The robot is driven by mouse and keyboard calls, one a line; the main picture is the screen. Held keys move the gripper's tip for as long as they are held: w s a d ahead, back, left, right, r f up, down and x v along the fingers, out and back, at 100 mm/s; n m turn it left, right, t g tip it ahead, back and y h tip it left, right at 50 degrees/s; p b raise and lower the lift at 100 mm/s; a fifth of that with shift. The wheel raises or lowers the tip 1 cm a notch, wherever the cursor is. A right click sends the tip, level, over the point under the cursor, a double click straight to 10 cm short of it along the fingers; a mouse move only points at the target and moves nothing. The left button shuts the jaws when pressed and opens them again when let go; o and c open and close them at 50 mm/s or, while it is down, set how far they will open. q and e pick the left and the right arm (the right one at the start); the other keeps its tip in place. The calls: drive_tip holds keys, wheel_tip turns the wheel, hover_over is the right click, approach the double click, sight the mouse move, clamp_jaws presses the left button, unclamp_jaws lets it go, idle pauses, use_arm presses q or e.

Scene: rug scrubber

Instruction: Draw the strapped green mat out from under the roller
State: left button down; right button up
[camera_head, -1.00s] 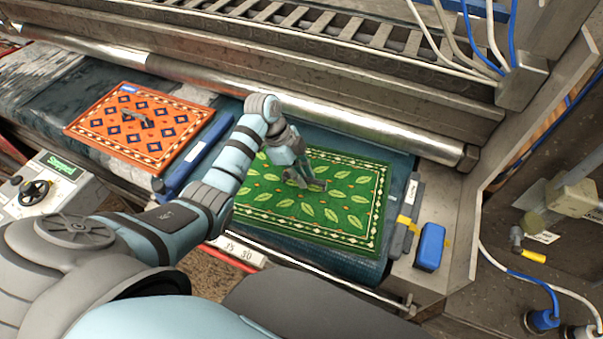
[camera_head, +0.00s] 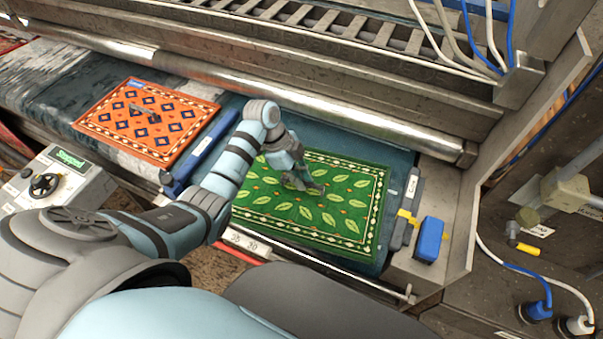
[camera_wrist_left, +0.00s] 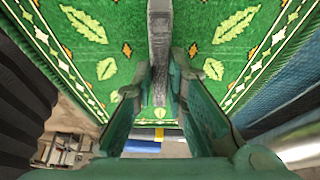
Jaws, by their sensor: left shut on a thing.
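The green mat (camera_head: 335,205), with a pale leaf pattern and a dotted border, lies flat on the dark teal bed in front of the metal roller (camera_head: 350,118). A strip of bed shows between its far edge and the roller. My left gripper (camera_head: 312,188) is low over the mat's middle. In the left wrist view, the green mat (camera_wrist_left: 215,35) fills the top, and a grey strap (camera_wrist_left: 160,50) runs between the fingers of the left gripper (camera_wrist_left: 165,95), which is shut on it. My right gripper is not in view.
An orange mat (camera_head: 150,122) with a dark strap lies to the left. A blue bar (camera_head: 200,150) lies between the mats. A grey guide and a blue block (camera_head: 429,240) stand at the right. A control box (camera_head: 55,180) reads "Stopped".

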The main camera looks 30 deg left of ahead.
use_arm(q)
drive_tip(key=c, duration=1.5)
unclamp_jaws()
drive_tip(key=shift+w, duration=0.3)
drive_tip(key=shift+c, duration=0.2)
drive_tip(key=v, duration=1.1)
drive_tip(key=shift+r, duration=0.4)
drive_tip(key=shift+a, duration=0.15)
